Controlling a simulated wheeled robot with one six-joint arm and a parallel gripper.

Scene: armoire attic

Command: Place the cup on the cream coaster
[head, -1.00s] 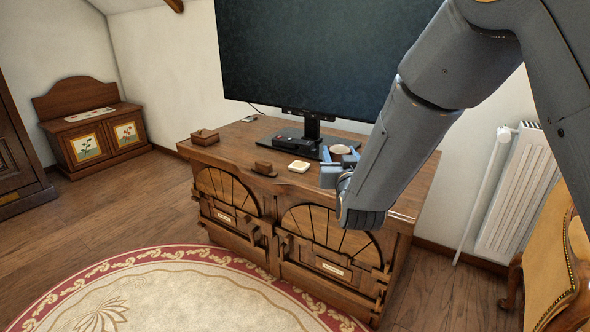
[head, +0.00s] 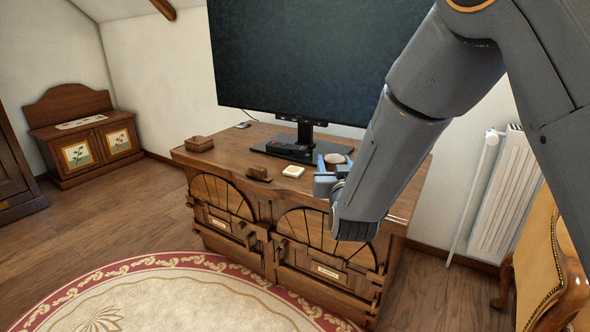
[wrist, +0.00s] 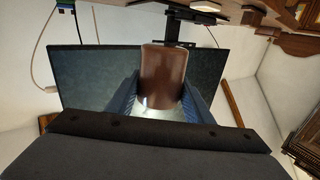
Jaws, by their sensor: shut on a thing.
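The brown cup (wrist: 162,72) is between the two blue fingers of my gripper (wrist: 160,100), which is shut on it, in the wrist view. In the head view my gripper (head: 328,170) is over the right part of the desk, and only the cup's pale round top (head: 334,158) shows. My forearm hides part of the area. I cannot tell how high the cup is above the desktop.
The wooden desk (head: 230,160) carries a large monitor (head: 300,60) on a dark stand behind the coaster. A small brown object (head: 259,173) lies just left of the coaster. A wooden box (head: 199,144) is at the desk's left end. A chair (head: 535,265) stands at right.

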